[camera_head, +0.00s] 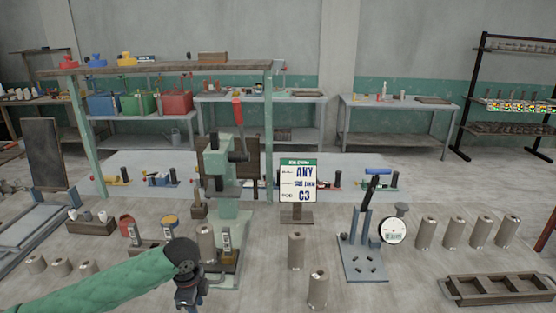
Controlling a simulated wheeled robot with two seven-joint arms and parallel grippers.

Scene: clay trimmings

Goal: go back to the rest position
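My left arm, in a green sleeve, comes in from the lower left in the head view. Its dark gripper (188,301) points down at the bottom of the picture, in front of the green press (228,180) and left of its base. The fingertips are small and dark, so I cannot tell whether they are open or what is between them. A grey cylinder (206,243) stands just behind and to the right of the wrist. My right gripper is not in view.
Grey cylinders stand in the middle (318,289) and in a row at the right (425,234). A lever stand (363,245), a round gauge (392,230), a sign (298,183) and a wooden tray (495,289) are also on the table. Bare table lies between the lever stand and the tray.

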